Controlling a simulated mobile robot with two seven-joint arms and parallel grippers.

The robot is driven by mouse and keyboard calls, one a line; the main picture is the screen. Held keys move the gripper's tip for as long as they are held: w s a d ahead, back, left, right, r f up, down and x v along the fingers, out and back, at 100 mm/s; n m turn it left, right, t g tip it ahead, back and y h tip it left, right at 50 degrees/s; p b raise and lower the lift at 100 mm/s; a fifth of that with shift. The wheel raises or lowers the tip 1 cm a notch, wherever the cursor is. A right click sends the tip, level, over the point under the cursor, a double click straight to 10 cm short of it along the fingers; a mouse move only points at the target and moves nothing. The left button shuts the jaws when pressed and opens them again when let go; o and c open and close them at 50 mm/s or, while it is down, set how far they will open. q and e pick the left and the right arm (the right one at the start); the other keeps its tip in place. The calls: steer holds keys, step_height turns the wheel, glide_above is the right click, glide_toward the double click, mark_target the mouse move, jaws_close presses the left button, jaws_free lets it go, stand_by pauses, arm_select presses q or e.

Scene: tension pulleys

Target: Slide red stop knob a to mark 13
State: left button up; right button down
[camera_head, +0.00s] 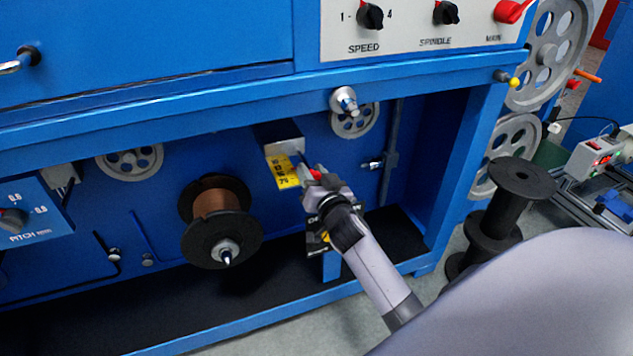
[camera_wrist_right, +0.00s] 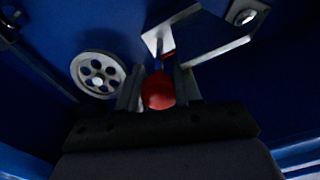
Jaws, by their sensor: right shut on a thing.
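The red stop knob (camera_head: 315,175) is a small red ball at the end of my right arm in the head view, mostly covered by the gripper. In the right wrist view the red knob (camera_wrist_right: 158,91) sits between the two fingers. My right gripper (camera_head: 312,174) is shut on it, and the gripper also shows at the bottom of the wrist view (camera_wrist_right: 159,88). A yellow scale plate (camera_head: 284,172) with black markings is just left of the knob, under a grey block. Its marks are too small to read, so the knob's mark cannot be told. My left gripper is out of view.
A copper wire spool (camera_head: 218,203) with black flanges hangs left of the scale. Grey pulleys (camera_head: 355,120) are on the blue back wall. A blue machine beam (camera_head: 240,105) runs above the recess. A black spool stand (camera_head: 510,200) is at the right.

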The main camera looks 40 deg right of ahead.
steer(key=shift+x, duration=1)
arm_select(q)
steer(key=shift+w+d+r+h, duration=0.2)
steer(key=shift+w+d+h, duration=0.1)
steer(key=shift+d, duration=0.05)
arm_select(e)
steer(key=shift+w+d+r, duration=0.1)
steer(key=c, duration=0.8)
jaws_free()
steer(key=shift+o, duration=0.2)
steer(key=shift+s, duration=0.3)
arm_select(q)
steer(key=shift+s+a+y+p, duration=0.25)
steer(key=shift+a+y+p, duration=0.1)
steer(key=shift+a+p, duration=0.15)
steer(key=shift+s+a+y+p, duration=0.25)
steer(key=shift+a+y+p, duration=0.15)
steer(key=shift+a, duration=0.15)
arm_select(e)
steer(key=v, duration=0.6)
steer(key=shift+s+a, duration=0.2)
steer(key=shift+s, duration=0.05)
